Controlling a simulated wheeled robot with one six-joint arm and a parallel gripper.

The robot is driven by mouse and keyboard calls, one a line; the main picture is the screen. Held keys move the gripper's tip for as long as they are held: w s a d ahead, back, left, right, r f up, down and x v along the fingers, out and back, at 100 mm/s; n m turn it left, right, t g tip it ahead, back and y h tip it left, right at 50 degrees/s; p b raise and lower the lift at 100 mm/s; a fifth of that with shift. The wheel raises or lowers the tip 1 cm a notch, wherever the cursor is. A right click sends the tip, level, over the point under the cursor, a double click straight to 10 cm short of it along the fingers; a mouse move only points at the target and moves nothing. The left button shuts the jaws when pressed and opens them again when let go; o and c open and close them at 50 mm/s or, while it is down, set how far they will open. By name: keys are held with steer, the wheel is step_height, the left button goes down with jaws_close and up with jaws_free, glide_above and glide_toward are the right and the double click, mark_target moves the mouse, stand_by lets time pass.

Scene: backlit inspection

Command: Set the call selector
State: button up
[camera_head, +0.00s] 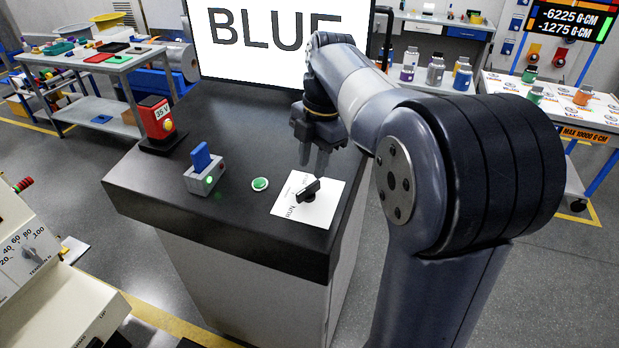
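The call selector looks to be a black rotary knob (309,190) on a white plate (287,207) with printed words, on top of a dark counter (235,115). "RUN" is readable near the plate's lower left; the other print is too small to read. The knob's pointer lies at a slant. My gripper (318,172) points down just above and behind the knob, fingers slightly apart with nothing seen between them. I cannot tell whether a fingertip touches the knob.
A green button (260,184), a grey box with a blue lever and green light (205,170), and a red unit with a yellow button (157,120) stand left of the plate. A screen (270,40) behind reads "BLUE".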

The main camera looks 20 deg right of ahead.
mark_target(308, 187)
steer(key=shift+d+r, duration=0.15)
steer(key=shift+r, duration=1)
steer(key=shift+d+r, duration=0.15)
steer(key=shift+r, duration=0.95)
steer(key=shift+f, duration=0.1)
steer(key=f, duration=0.3)
steer(key=a+f, duration=0.1)
steer(key=f, duration=0.6)
steer(key=shift+a+f+p, duration=0.2)
steer(key=shift+f+p, duration=0.1)
steer(key=shift+f, duration=0.05)
steer(key=shift+w, duration=0.1)
steer(key=shift+r, duration=0.1)
